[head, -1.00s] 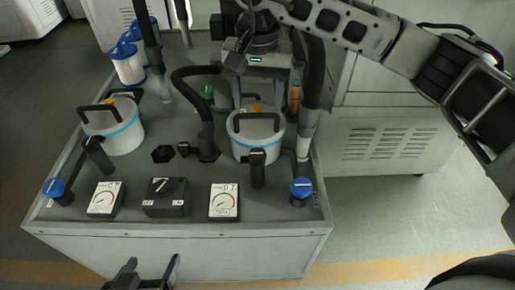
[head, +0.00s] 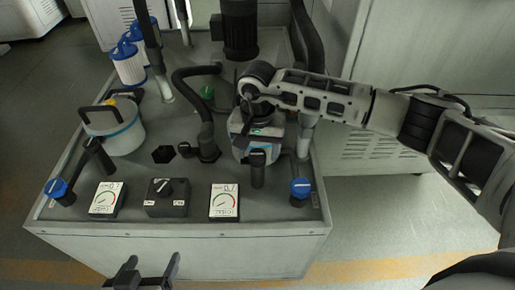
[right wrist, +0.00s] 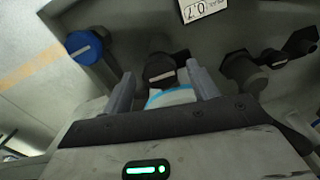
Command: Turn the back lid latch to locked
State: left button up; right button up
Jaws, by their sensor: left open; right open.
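Two white canisters with a blue band stand on the grey cabinet top: the left canister (head: 122,137) and the right canister (head: 240,148). The left one shows a black handle and a small yellow part (head: 110,101) on its lid. The right canister's lid is mostly hidden under my right gripper (head: 256,140), so I cannot make out a latch there. In the right wrist view my right gripper (right wrist: 163,92) is open, with the canister's blue band (right wrist: 170,97) and a black knob (right wrist: 159,70) seen between its fingers. My left gripper (head: 146,272) is open in front of the cabinet.
Two gauges (head: 106,199) (head: 224,201) flank a black switch box (head: 167,197). Blue knobs (head: 57,188) (head: 300,188) sit at the front corners. A black hose (head: 205,128) and a dark motor (head: 240,30) rise behind. Blue-white filters (head: 128,62) stand at left.

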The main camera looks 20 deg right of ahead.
jog(key=shift+c, duration=0.2)
jog(key=c, duration=0.9)
jog(key=shift+c, duration=0.2)
